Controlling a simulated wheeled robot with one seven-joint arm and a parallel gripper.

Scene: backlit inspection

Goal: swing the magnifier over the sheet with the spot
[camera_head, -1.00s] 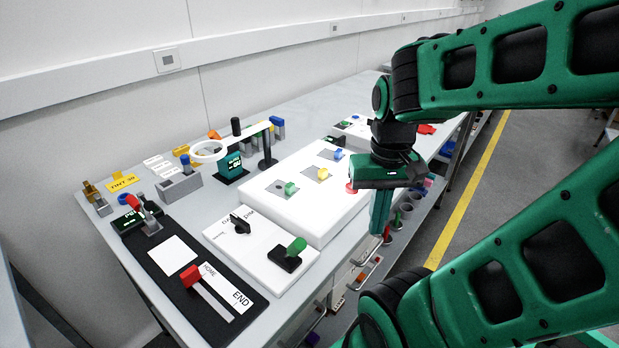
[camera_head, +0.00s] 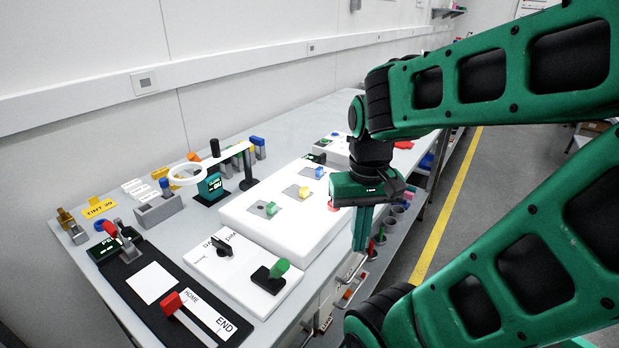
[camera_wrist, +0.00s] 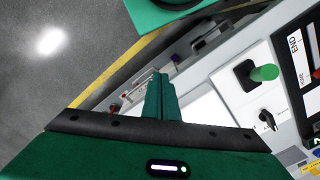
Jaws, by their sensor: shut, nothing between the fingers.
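The magnifier, a white ring (camera_head: 187,174) on a pale arm (camera_head: 225,158) with a black knob (camera_head: 214,147), stands at the back of the bench in the head view. Its arm joins a black post (camera_head: 248,168). A white slab (camera_head: 285,235) carries grey sheets with a green block (camera_head: 270,208), a yellow block (camera_head: 303,192) and a blue block (camera_head: 319,172). I cannot make out a spot on any sheet. The ring hangs left of the slab. My gripper (camera_head: 358,248) points down at the slab's right side, shut and empty; its closed fingers (camera_wrist: 159,80) also show in the wrist view.
A white panel (camera_head: 225,265) with a dial and a green-handled switch (camera_head: 271,275) lies in front of the slab. A black board (camera_head: 133,290) with a red slider (camera_head: 171,303) is at the left. Drawer handles line the bench front, beside the open floor (camera_head: 455,240).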

